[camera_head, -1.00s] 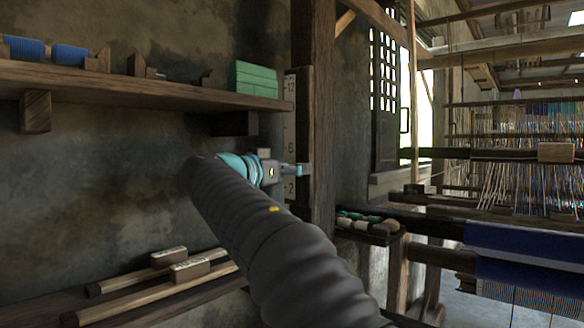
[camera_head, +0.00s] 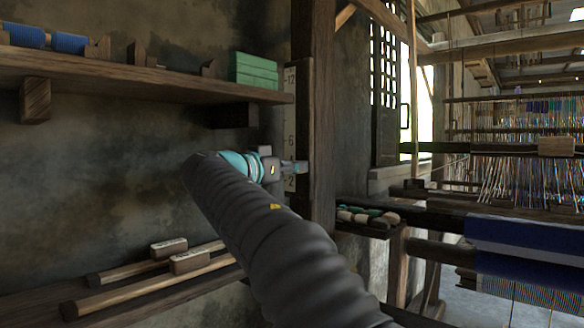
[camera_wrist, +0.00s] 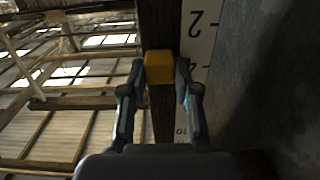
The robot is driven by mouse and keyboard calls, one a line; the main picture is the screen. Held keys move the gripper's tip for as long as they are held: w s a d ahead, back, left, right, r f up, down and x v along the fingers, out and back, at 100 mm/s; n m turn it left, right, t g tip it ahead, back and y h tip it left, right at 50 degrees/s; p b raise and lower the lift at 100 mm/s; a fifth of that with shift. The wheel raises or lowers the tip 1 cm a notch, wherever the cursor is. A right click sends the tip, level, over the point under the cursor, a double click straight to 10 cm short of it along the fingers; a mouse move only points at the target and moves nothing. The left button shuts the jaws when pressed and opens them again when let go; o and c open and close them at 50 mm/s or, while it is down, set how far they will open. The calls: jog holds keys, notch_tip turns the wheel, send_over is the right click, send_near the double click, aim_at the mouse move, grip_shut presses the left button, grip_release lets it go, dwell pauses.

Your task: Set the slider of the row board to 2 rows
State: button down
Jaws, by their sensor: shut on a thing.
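The row board (camera_head: 290,113) is a pale upright strip with dark numbers beside the dark wooden post; 12 is at its top and 2 near its bottom. In the wrist view the board (camera_wrist: 197,45) shows 2 above 4. My gripper (camera_head: 296,167) is at the lower part of the board, between 6 and 2. In the wrist view my gripper (camera_wrist: 160,70) is shut on the yellow slider (camera_wrist: 159,66), one finger on each side. The slider appears level with about the 4 mark in that slanted view. In the head view my gripper hides the slider.
A shelf (camera_head: 120,75) with a green stack (camera_head: 254,70) is above my arm. A lower shelf (camera_head: 150,300) carries wooden rods with blocks. The post (camera_head: 318,120) stands right beside the board. A small tray (camera_head: 368,220) and the loom (camera_head: 515,150) are further right.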

notch_tip(320, 180, down, 4)
jog(key=b, duration=0.3)
jog(key=shift+r, duration=0.15)
jog(key=c, duration=0.8)
grip_release()
jog(key=shift+c, duration=0.2)
jog(key=shift+s, duration=0.1)
send_near(303, 181)
jog(key=v, duration=0.6)
